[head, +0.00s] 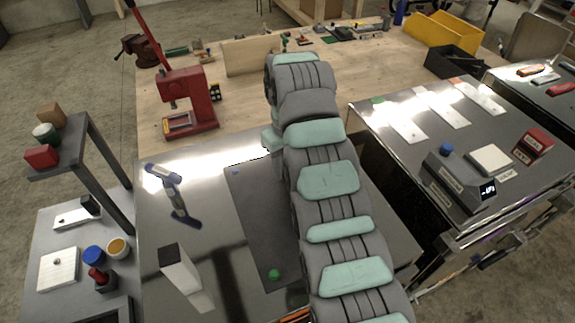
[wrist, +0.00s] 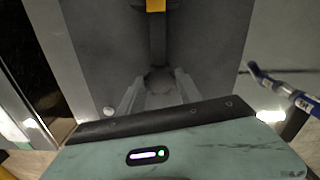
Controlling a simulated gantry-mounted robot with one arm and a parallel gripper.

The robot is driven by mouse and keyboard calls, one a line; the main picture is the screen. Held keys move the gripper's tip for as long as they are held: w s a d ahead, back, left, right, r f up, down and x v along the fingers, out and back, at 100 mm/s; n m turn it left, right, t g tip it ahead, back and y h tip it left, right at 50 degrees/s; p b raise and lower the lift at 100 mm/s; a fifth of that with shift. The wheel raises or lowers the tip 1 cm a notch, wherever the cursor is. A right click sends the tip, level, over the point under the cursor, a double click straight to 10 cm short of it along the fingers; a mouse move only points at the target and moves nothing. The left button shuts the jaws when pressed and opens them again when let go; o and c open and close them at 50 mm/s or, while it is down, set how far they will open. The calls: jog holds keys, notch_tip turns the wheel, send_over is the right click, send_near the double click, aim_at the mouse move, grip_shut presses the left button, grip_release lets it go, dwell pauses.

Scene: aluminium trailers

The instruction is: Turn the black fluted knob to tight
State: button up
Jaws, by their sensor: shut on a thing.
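In the wrist view my gripper (wrist: 158,88) reaches down with its two grey fingers close around a dark round knob (wrist: 158,78). The knob sits at the end of a dark bar (wrist: 157,42) on a grey plate. The fingers are shut on the knob from both sides. Its fluting and any tight mark are too dim to make out. In the head view my own arm hides the knob and the gripper. The dark grey plate (head: 250,205) shows there to the left of the arm.
A blue and grey handled tool (head: 175,195) lies left of the plate and shows in the wrist view (wrist: 285,90). A white block (head: 180,268) stands nearer. A red press (head: 188,100) stands on the wooden bench. A grey box with a display (head: 460,180) is at right.

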jog(key=o, duration=1.4)
jog(key=shift+c, duration=0.2)
jog(key=shift+r, duration=0.1)
notch_tip(320, 180, up, 11)
